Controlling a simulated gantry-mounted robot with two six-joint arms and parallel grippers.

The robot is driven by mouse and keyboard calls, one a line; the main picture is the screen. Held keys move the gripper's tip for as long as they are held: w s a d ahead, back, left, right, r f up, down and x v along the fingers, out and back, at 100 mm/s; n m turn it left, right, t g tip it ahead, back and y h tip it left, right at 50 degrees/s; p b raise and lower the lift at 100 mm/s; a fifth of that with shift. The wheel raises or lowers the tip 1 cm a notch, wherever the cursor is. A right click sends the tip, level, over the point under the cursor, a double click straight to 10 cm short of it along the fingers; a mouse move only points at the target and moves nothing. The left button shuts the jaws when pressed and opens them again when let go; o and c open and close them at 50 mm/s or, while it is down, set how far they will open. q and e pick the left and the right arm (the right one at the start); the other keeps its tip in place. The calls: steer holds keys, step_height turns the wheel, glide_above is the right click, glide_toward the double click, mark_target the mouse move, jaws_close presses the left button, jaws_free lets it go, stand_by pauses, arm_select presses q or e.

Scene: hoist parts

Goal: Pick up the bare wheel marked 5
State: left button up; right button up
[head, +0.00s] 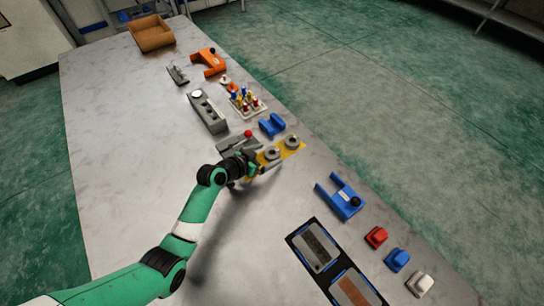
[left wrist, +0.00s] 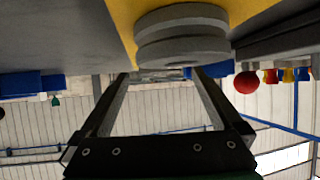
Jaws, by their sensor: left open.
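Two grey grooved wheels stand on a yellow plate (head: 300,149) near the table's right edge: a nearer wheel (head: 272,153) and a farther wheel (head: 292,142). No number can be read on either. My left gripper (head: 258,169) is open and empty, low over the table just left of the nearer wheel. In the left wrist view, which shows the scene upside down, a grey wheel (left wrist: 181,42) is close ahead of the open fingers (left wrist: 160,78), with no finger visibly around it. My right gripper is not in view.
A grey block with a red knob (head: 248,133) is just behind the gripper. A blue bracket (head: 271,124) and a rack of coloured pegs (head: 246,101) stand beyond. Another blue bracket (head: 342,197) and a black tray (head: 297,246) are nearer. The table's left side is clear.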

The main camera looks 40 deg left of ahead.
arm_select(q)
steer(key=shift+x, duration=1.15)
jaws_close()
